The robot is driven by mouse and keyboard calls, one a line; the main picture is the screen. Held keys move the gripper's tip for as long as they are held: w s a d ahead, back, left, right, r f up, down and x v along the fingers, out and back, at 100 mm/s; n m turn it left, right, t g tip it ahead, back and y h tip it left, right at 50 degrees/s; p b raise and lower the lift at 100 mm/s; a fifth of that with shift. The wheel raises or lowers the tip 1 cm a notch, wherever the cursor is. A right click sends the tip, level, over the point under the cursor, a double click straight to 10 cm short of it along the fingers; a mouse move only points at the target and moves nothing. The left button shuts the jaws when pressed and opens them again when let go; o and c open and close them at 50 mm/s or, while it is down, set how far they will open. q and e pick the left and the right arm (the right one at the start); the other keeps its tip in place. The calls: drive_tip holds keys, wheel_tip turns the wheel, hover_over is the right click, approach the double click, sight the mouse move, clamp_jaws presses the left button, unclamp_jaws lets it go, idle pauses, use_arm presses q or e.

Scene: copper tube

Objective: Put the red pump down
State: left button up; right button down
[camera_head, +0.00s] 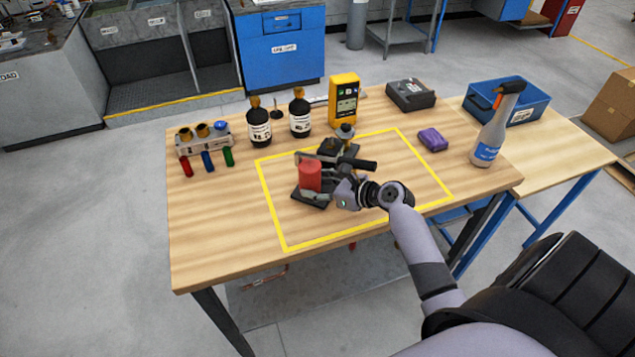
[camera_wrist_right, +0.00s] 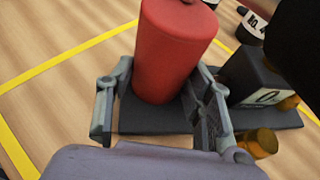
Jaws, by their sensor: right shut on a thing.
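The red pump (camera_head: 310,175) has a red cylinder on a dark base plate, with a dark body and a brass-coloured fitting beside it. It is inside the yellow taped rectangle (camera_head: 276,222) on the wooden table (camera_head: 210,245). My right gripper (camera_head: 325,190) is shut on the pump. In the right wrist view the red cylinder (camera_wrist_right: 175,50) stands between the two fingers, above the dark base plate. The base looks on or very close to the tabletop; I cannot tell whether it touches. My left gripper is not in view.
Two dark bottles (camera_head: 259,128) and a yellow meter (camera_head: 344,102) stand behind the rectangle. A fitting rack (camera_head: 203,142) is at the left. A purple sponge (camera_head: 433,139), spray bottle (camera_head: 491,140) and blue bin (camera_head: 528,110) are right. The tabletop's front left is clear.

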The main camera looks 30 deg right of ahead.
drive_tip(key=c, duration=1.1)
unclamp_jaws()
drive_tip(key=shift+o, duration=1.2)
drive_tip(key=shift+s+a+r, duration=0.1)
drive_tip(key=shift+o, duration=0.5)
drive_tip(key=v, duration=1.2)
drive_tip(key=shift+b, duration=0.35)
